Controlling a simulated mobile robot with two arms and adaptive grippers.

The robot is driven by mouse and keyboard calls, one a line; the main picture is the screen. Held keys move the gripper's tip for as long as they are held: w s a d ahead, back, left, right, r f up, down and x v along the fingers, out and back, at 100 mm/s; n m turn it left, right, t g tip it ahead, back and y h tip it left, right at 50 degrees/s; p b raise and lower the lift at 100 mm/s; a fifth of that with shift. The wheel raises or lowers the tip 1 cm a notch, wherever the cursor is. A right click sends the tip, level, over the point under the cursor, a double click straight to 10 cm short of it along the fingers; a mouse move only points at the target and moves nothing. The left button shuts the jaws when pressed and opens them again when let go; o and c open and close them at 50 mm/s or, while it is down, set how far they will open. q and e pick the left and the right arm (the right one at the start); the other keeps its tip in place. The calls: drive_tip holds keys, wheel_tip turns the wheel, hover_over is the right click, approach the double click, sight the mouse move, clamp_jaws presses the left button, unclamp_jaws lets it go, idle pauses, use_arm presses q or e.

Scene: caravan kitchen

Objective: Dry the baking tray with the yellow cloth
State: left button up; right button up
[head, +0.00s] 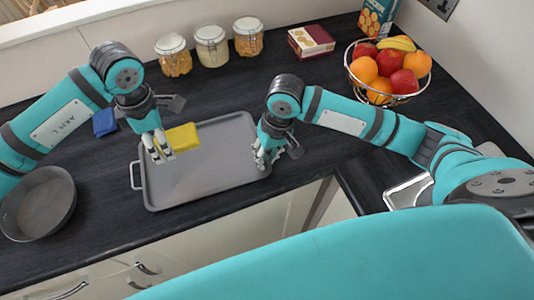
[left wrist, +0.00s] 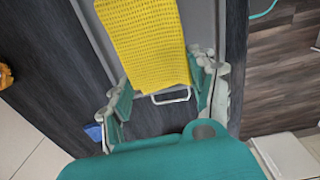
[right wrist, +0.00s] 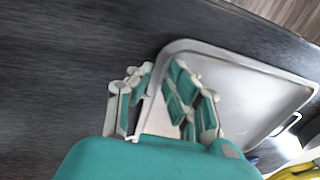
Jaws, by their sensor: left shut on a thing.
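The grey baking tray (head: 215,180) lies flat on the dark counter, its left handle (head: 137,177) toward the pan. The yellow cloth (head: 183,138) is over the tray's left part. My left gripper (head: 158,150) is shut on the cloth; in the left wrist view the cloth (left wrist: 145,40) extends forward from between the fingers (left wrist: 165,90). Whether the cloth touches the tray is hard to tell. My right gripper (head: 265,158) is at the tray's right end. In the right wrist view its fingers (right wrist: 160,95) stand apart on either side of the tray's end (right wrist: 235,85).
A dark pan (head: 38,204) stands at the left, with a blue item (head: 104,122) behind it. Several jars (head: 212,46), a box (head: 311,41) and a fruit basket (head: 388,98) stand at the back. A metal sink edge (head: 408,192) is at the right.

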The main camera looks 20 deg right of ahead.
use_arm(q)
drive_tip(key=shift+f, duration=0.1)
idle(0.4)
hover_over(191, 163)
wheel_tip(191, 163, down, 4)
drive_tip(key=shift+d+f, duration=0.15)
drive_tip(key=shift+f, duration=2.05)
drive_tip(key=shift+f, duration=0.7)
